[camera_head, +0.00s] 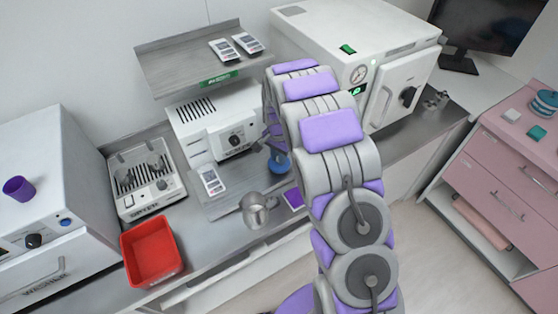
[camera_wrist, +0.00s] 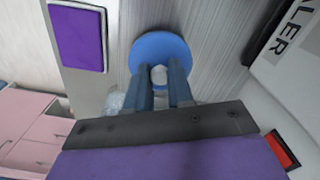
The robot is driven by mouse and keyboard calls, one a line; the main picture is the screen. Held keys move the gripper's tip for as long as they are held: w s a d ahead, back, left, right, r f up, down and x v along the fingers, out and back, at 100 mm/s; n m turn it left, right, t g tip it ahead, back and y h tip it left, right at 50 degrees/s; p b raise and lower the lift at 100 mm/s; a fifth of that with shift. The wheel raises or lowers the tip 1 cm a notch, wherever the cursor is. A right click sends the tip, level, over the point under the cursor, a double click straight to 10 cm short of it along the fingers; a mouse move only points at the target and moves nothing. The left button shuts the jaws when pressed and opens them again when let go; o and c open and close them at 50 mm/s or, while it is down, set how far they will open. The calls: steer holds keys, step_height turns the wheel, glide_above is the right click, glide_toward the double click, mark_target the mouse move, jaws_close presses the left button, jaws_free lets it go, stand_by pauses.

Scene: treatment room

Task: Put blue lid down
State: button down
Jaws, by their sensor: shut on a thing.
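The blue lid (camera_head: 281,166) shows beside my arm in the head view, over or on the steel counter beside the white sealer. In the wrist view the lid (camera_wrist: 160,43) is a round blue disc with a pale knob. My gripper (camera_wrist: 160,80) is shut on the lid at its knob. In the head view the gripper is mostly hidden behind my arm. I cannot tell whether the lid touches the counter below it.
The white sealer (camera_head: 216,124) and a large autoclave (camera_head: 358,42) stand behind. A white pouch (camera_head: 211,180) and a purple square (camera_head: 293,198) lie on the counter. A red bin (camera_head: 152,252) sits left. Bare steel (camera_head: 245,175) lies between pouch and lid.

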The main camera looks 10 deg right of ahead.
steer(key=shift+a+f, duration=0.3)
steer(key=shift+f, duration=0.3)
steer(key=shift+a+f, duration=0.3)
steer(key=shift+f, duration=0.3)
steer(key=shift+a, duration=0.3)
steer(key=shift+d, duration=0.4)
steer(key=c, duration=1.2)
jaws_free()
steer(key=shift+d, duration=0.35)
steer(key=shift+o, duration=1.1)
steer(key=shift+a, duration=0.4)
steer(key=shift+a+r, duration=0.2)
steer(key=shift+r, duration=0.05)
step_height(320, 180, up, 11)
steer(key=p, duration=0.1)
steer(key=s+d+r+n, duration=0.2)
steer(key=s+r, duration=0.6)
steer(key=s, duration=0.1)
steer(key=s+r+n+g, duration=0.1)
steer(key=s+r+n, duration=0.2)
steer(key=s, duration=1.3)
steer(key=s+a+r+n, duration=0.1)
steer(key=s+r+n, duration=0.2)
steer(key=s, duration=1.4)
steer(key=shift+a+n+g, duration=0.2)
steer(key=shift+n+g, duration=0.2)
steer(key=shift+n, duration=0.6)
